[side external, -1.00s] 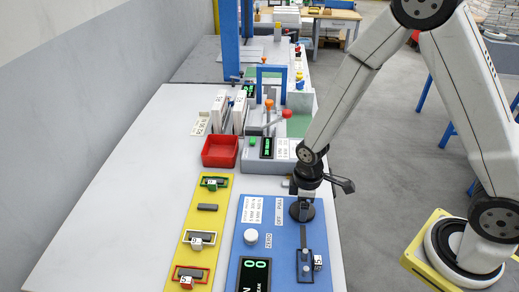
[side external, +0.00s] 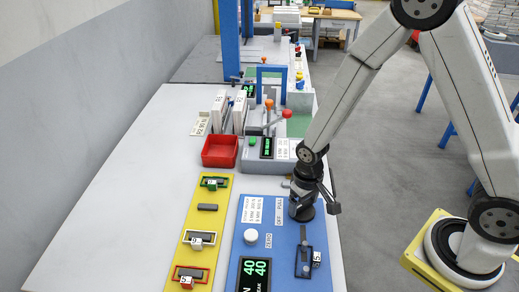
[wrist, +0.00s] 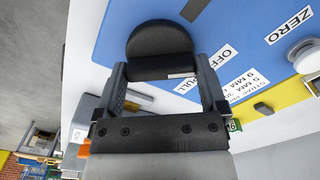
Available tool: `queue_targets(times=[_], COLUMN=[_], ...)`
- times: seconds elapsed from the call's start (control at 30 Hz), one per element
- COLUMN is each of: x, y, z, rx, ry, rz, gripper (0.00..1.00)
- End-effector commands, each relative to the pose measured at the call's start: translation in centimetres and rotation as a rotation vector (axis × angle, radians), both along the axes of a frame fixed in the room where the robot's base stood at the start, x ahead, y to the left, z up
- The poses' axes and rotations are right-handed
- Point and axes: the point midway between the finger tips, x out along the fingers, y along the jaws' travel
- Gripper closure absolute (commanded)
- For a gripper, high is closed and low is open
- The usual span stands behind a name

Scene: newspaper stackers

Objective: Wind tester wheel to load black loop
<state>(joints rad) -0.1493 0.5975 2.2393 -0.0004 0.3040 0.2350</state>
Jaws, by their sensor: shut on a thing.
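The blue tester panel (side external: 277,235) lies at the front right of the table, with a lit display (side external: 255,272) reading 40 over 40. The black loop (side external: 304,262), a dark rectangular frame with a small white tag, sits on the panel below the wheel. My gripper (side external: 302,207) points down at the panel's upper right. It is shut on the black tester wheel (wrist: 160,45); the wrist view shows a finger on either side of it. In the side view my gripper hides most of the wheel.
A white knob (side external: 251,236) marked ZERO is left of the wheel. A yellow board (side external: 188,255) holds green, white and red loops and a dark peg. Behind stand a red bin (side external: 221,151) and a grey machine with levers (side external: 270,150). The white table's left side is clear.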

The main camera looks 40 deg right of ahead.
Motion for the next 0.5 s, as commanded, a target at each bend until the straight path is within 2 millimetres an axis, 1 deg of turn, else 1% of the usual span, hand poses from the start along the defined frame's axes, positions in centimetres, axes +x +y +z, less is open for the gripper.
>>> queue_targets(times=[0.5], x=[-0.11], y=[0.0], z=[0.02], rx=[-0.001], ry=[0.003], rz=[-0.487], gripper=[0.68])
